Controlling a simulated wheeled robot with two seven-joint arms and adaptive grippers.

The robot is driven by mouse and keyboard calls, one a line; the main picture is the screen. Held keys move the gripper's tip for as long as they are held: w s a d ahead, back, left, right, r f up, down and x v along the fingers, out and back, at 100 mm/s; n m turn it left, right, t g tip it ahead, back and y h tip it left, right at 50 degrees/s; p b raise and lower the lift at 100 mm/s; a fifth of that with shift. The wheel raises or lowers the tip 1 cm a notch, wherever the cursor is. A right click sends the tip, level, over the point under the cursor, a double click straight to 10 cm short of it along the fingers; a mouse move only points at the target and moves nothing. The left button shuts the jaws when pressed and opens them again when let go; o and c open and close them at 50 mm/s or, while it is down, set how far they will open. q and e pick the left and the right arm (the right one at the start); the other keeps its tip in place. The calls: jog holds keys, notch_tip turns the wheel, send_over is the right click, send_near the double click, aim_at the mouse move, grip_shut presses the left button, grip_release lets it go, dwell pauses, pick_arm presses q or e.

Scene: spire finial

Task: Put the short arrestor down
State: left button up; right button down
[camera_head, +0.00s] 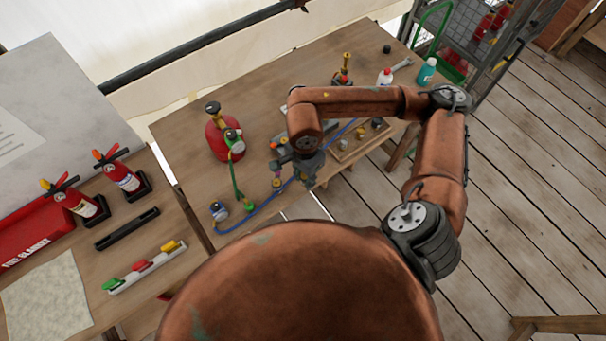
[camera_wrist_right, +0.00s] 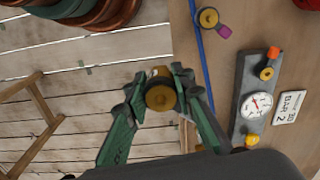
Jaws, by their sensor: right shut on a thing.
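The short arrestor (camera_wrist_right: 160,97) appears as a round brass piece, seen end-on between the fingertips in the right wrist view. My right gripper (camera_wrist_right: 158,94) is shut on it. In that view it lies beside the wooden table's edge (camera_wrist_right: 185,60), with plank floor showing behind it. In the head view my right gripper (camera_head: 306,178) points down near the table's front edge, and the arrestor cannot be made out there. My left gripper is not in view.
A gauge block (camera_wrist_right: 255,98), a blue hose (camera_wrist_right: 203,60) and a purple-tagged brass fitting (camera_wrist_right: 208,18) lie nearby. A red tank (camera_head: 219,140) stands left, and a shallow wooden tray (camera_head: 344,156) with small fittings right. The table's back middle is fairly clear.

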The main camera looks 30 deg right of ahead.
jog(key=s+f+m, duration=0.2)
jog(key=s+m, duration=0.2)
jog(key=m, duration=0.5)
jog(key=w+d+f, duration=0.1)
jog(key=w+f, duration=0.1)
jog(key=w, duration=0.2)
jog(key=w+d+f, duration=0.2)
jog(key=w+f, duration=0.1)
jog(key=w, duration=0.1)
jog(key=w+d+f, duration=0.1)
jog(key=w+f, duration=0.2)
jog(key=w, duration=0.1)
jog(key=shift+d+f+p, duration=0.2)
jog(key=shift+d+p, duration=0.1)
jog(key=shift+p, duration=0.1)
jog(key=shift+w+d+f, duration=0.15)
jog(key=shift+w+f, duration=0.35)
jog(key=shift+f, duration=0.15)
notch_tip(320, 180, down, 3)
jog(key=shift+r+p, duration=0.1)
jog(key=shift+p, duration=0.25)
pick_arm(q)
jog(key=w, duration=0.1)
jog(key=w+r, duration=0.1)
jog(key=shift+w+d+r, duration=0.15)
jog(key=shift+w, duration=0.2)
